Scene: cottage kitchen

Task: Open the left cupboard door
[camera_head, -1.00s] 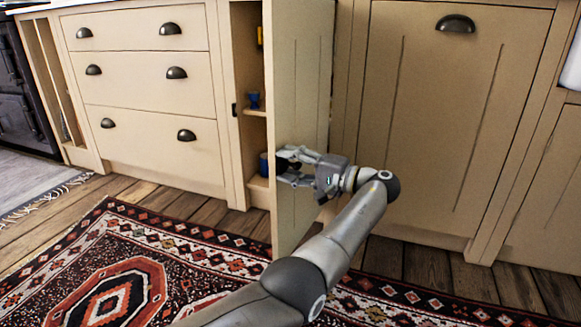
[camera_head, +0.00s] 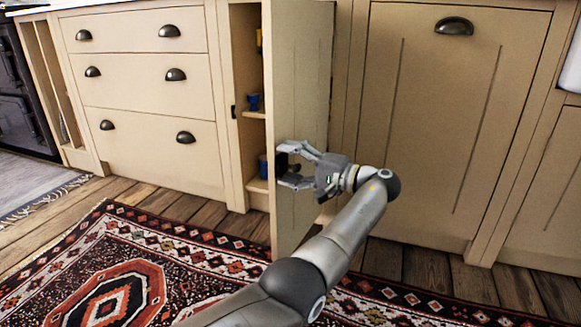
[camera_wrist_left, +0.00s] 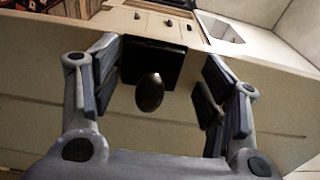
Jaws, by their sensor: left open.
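The narrow cupboard door (camera_head: 300,90) stands swung open, jutting out from the cabinet front. Its cupboard (camera_head: 247,60) shows shelves inside, partly hidden by the door. My left gripper (camera_head: 283,165) is at the door's outer edge, about mid-height, with its fingers apart. In the left wrist view the open fingers (camera_wrist_left: 160,90) lie on either side of a dark round knob (camera_wrist_left: 150,92) on the door panel (camera_wrist_left: 50,125). The knob sits between them with gaps on both sides. My right gripper is not in view.
Blue cups (camera_head: 253,102) stand on the cupboard shelves. Drawers with dark cup handles (camera_head: 145,90) are to the left. A wide closed panel (camera_head: 440,120) is to the right. A patterned rug (camera_head: 190,250) covers the wooden floor in front.

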